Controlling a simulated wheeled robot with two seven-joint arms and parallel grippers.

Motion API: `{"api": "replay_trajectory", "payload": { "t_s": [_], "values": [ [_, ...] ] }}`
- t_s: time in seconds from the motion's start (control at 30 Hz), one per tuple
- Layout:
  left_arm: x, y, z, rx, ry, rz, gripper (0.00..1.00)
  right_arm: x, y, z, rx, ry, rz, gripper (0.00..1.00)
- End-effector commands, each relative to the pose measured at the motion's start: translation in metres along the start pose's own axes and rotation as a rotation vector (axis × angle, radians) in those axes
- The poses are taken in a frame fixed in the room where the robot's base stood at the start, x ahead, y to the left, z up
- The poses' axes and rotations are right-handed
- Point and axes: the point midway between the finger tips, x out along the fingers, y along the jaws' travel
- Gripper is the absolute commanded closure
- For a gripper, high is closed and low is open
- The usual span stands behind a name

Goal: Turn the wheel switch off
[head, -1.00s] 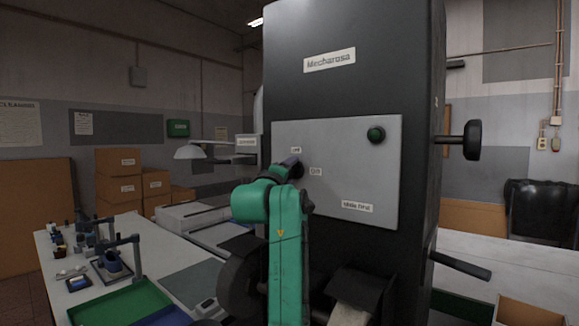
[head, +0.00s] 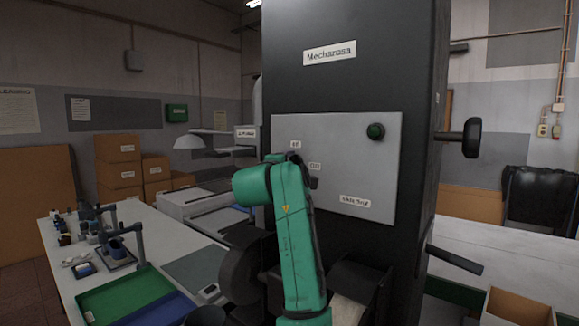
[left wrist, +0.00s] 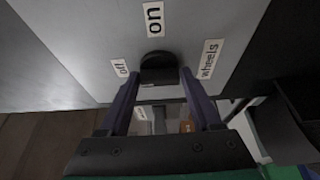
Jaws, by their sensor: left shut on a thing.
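The wheel switch (left wrist: 158,64) is a small black knob on the grey panel (head: 300,130) of the dark machine. In the left wrist view, an "off" label (left wrist: 120,68), an "on" label (left wrist: 154,19) and a "wheels" label (left wrist: 209,58) surround it. My left gripper (left wrist: 158,80) has its two dark fingers on either side of the knob and is shut on it. In the head view, my green arm mostly hides the gripper and the knob. Which label the knob points to I cannot tell. My right gripper is not in view.
A green round button (head: 376,131) sits at the panel's upper right. A black knob on a shaft (head: 471,138) and a black lever (head: 455,260) stick out of the machine's right side. A white table (head: 160,240) with trays and tools stands left.

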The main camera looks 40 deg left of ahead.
Motion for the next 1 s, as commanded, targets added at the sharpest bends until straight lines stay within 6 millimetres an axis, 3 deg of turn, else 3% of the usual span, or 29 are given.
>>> {"api": "replay_trajectory", "payload": {
  "t_s": [0.1, 0.13, 0.2, 0.5, 0.63, 0.77, 1.0],
  "values": [
    [0.0, -0.001, -0.001, -0.002, 0.0, -0.002, 0.91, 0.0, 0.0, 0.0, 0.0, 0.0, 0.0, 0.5],
    [0.0, -0.001, -0.001, -0.002, 0.0, -0.002, 0.28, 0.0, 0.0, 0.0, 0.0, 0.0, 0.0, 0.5],
    [0.0, -0.001, 0.0, -0.002, 0.0, -0.001, 0.1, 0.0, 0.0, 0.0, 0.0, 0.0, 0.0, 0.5],
    [-0.001, -0.001, 0.0, 0.0, 0.0, 0.0, 0.1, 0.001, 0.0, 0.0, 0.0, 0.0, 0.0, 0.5],
    [-0.011, -0.003, 0.0, 0.0, 0.0, 0.002, 0.1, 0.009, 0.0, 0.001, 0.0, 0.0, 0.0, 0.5],
    [-0.037, -0.006, 0.0, -0.003, -0.001, 0.005, 0.1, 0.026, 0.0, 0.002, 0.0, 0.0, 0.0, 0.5],
    [-0.107, -0.005, -0.001, -0.003, -0.001, 0.007, 0.1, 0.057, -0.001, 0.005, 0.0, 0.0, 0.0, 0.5]
  ]
}}
